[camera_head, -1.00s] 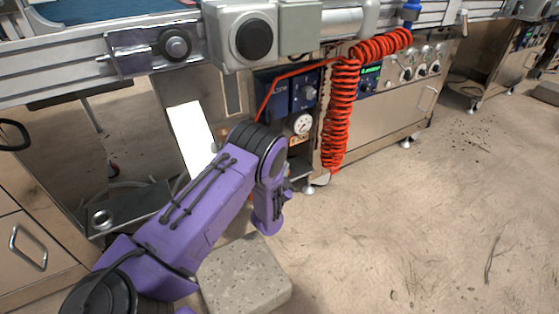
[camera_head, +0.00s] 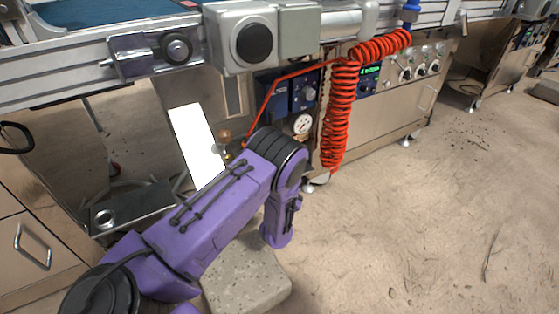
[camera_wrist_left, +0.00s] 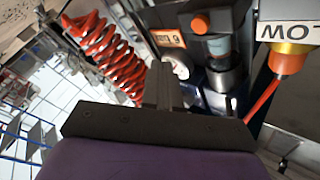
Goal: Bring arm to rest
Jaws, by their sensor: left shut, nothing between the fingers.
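My purple left arm (camera_head: 215,215) comes in from the lower left in the head view, bent at a dark-ringed joint, with its last visible part pointing down. The left gripper itself is hidden there. In the wrist view my left gripper (camera_wrist_left: 163,86) shows as a dark bar with its fingers together, shut and empty. It points toward the machine's front, apparently clear of the parts beyond it. My right gripper is in neither view.
A red coiled hose (camera_head: 338,115) hangs close beyond the arm; the wrist view shows it too (camera_wrist_left: 108,55). The steel machine cabinet (camera_head: 395,105) has knobs and a gauge (camera_head: 302,124). A stone-like block (camera_head: 245,280) is under the arm. The floor at right is open.

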